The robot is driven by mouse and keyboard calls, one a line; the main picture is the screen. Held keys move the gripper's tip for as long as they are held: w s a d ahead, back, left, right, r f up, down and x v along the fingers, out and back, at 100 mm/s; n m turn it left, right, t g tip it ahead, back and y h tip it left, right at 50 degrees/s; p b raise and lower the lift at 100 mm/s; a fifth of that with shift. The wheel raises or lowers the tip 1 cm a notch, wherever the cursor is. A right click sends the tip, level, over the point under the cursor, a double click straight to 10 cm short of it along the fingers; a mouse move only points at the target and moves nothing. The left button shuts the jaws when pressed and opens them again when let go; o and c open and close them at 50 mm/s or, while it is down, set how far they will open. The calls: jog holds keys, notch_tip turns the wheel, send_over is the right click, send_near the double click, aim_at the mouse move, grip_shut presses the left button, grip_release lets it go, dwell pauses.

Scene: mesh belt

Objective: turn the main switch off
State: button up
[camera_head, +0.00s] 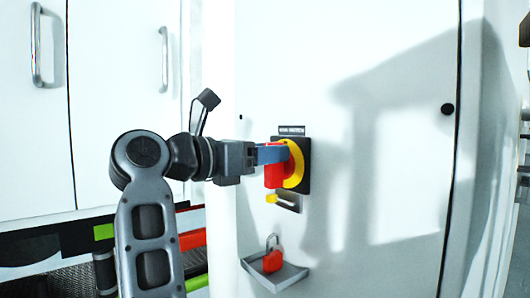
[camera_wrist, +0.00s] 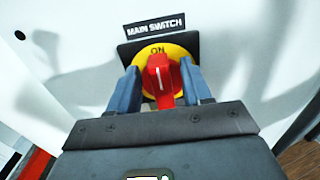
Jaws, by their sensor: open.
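The main switch is a red handle (camera_wrist: 160,77) on a yellow disc (camera_wrist: 182,53) with a black backing plate, under a "MAIN SWITCH" label (camera_wrist: 156,27). In the wrist view the handle stands upright, with "ON" printed above it. In the head view the red handle (camera_head: 274,175) and yellow disc (camera_head: 297,165) show on the cabinet's front. My gripper (camera_wrist: 163,88) is open, with one blue finger on each side of the handle. It also shows in the head view (camera_head: 271,154), at the switch. I cannot tell whether the fingers touch the handle.
The switch is on a white cabinet panel (camera_head: 400,130). White doors (camera_head: 120,100) with handles stand at left.

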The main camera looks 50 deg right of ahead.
jog(key=shift+c, duration=0.5)
grip_shut()
jog(key=shift+w+n, duration=0.1)
jog(key=shift+n, duration=0.3)
jog(key=shift+w+d+f+n+p, duration=0.15)
jog(key=shift+w+f+n+p, duration=0.35)
jog(key=shift+n, duration=2.35)
jog(key=shift+w+d+f+n+p, duration=0.1)
jog(key=shift+w+f+n+p, duration=0.45)
jog(key=shift+n, duration=2.35)
jog(key=shift+w+d+f+n+p, duration=0.15)
jog(key=shift+n+p, duration=0.65)
jog(key=shift+n, duration=2.05)
jog(key=shift+s+f, duration=0.1)
